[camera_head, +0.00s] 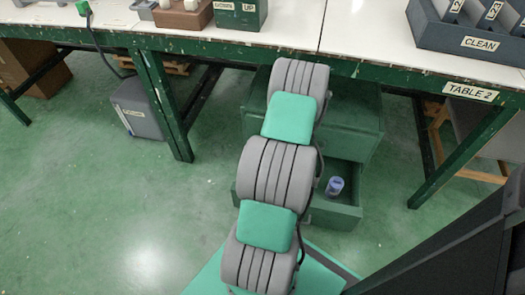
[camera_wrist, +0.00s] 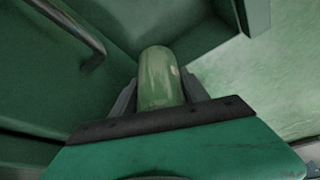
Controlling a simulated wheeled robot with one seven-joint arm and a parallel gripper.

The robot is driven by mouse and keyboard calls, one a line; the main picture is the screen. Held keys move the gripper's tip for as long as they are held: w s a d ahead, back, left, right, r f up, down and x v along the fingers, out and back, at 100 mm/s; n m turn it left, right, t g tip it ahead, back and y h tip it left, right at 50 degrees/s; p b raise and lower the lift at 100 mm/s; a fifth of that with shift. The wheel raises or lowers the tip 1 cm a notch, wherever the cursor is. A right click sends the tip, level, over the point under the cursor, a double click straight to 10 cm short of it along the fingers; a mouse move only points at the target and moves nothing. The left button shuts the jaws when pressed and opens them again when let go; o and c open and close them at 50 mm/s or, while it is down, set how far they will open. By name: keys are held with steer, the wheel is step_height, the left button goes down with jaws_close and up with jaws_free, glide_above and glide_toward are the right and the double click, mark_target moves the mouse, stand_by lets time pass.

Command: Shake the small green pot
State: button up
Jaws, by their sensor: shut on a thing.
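The small green pot (camera_wrist: 158,68) shows in the wrist view as a scuffed green cylinder. My gripper (camera_wrist: 160,94) is shut on it, with one grey finger on each side. Dark green surfaces of the drawer unit surround the pot in that view. In the head view my arm hides the gripper and the pot. I cannot tell whether the pot touches the surface beneath it.
A green drawer unit (camera_head: 358,125) stands under the worktable (camera_head: 290,30), with its lower drawer (camera_head: 335,211) open. A small blue-purple pot (camera_head: 335,186) is in that drawer. A grey box (camera_head: 138,108) stands at left. Floor at left is mostly clear.

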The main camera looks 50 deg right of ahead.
steer(key=a+p, duration=0.3)
steer(key=a, duration=0.4)
steer(key=d+b, duration=0.4)
steer(key=d, duration=0.2)
steer(key=shift+d+f, duration=0.15)
steer(key=shift+d, duration=0.25)
steer(key=shift+r, duration=0.3)
steer(key=a+p, duration=0.3)
steer(key=a, duration=0.3)
steer(key=shift+a, duration=0.4)
steer(key=d+b, duration=0.3)
steer(key=d, duration=0.4)
steer(key=shift+f+b, duration=0.2)
steer(key=shift+b, duration=0.2)
steer(key=shift+w+a+r+p, duration=0.15)
steer(key=shift+a+p, duration=0.25)
steer(key=shift+a, duration=0.5)
steer(key=shift+s+a+r+p, duration=0.15)
steer(key=shift+a+p, duration=0.25)
steer(key=shift+a, duration=0.5)
